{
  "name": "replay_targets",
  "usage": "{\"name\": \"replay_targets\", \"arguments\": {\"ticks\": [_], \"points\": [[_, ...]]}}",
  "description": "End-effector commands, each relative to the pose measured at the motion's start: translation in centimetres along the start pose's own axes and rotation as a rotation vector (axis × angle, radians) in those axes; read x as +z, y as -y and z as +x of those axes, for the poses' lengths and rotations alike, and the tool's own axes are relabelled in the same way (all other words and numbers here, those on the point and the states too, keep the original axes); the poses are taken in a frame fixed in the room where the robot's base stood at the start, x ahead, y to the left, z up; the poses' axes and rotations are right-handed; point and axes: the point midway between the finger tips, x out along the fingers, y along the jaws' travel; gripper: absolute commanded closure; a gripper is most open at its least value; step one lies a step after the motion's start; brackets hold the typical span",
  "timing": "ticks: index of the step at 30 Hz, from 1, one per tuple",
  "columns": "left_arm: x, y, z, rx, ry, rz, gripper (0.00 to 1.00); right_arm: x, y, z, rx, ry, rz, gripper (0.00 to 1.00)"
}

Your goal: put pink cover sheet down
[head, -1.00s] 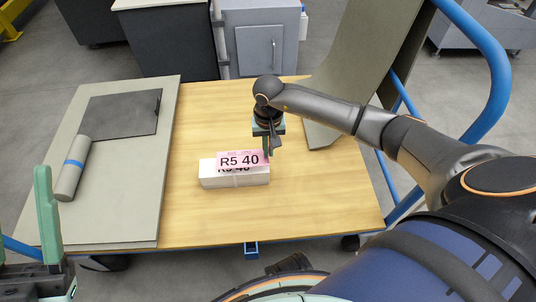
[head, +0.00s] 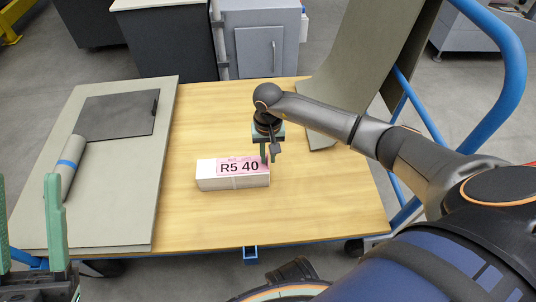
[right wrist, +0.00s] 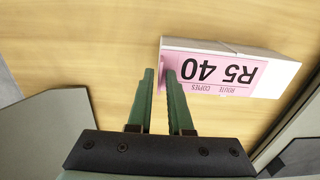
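The pink cover sheet (head: 240,167), printed "R5 40", lies on the white bundle (head: 220,183) on the wooden cart deck. In the right wrist view the sheet (right wrist: 222,75) rests on the bundle's top, with one short edge at my fingertips. My right gripper (head: 267,155) is at the bundle's right end. Its two fingers (right wrist: 160,72) stand slightly apart, with a narrow gap between them. My left gripper (head: 30,190) is at the lower left, open and empty, its fingers wide apart.
A grey board (head: 125,205) on the left bears a dark clipboard-like sheet (head: 117,113) and a grey roll with a blue band (head: 68,163). A bent grey panel (head: 368,45) and blue cart rail (head: 485,125) stand at the right. The deck before the bundle is clear.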

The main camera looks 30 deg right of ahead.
Motion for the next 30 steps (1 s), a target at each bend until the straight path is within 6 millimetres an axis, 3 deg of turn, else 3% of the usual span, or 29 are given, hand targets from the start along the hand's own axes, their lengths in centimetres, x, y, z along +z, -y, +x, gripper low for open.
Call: {"name": "replay_targets", "arguments": {"ticks": [4,14,30], "points": [[0.0,0.0,0.0,-0.001,-0.001,-0.001,0.50,0.0,0.0,0.0,0.000,0.001,0.000,0.67],[-0.5,0.3,0.5,-0.008,-0.004,-0.004,0.50,0.0,0.0,-0.6,-0.002,0.001,0.000,0.67],[-3.3,2.1,2.8,-0.022,-0.024,-0.026,0.50,-0.1,0.0,-11.0,0.000,-0.002,-0.001,0.67]]}}
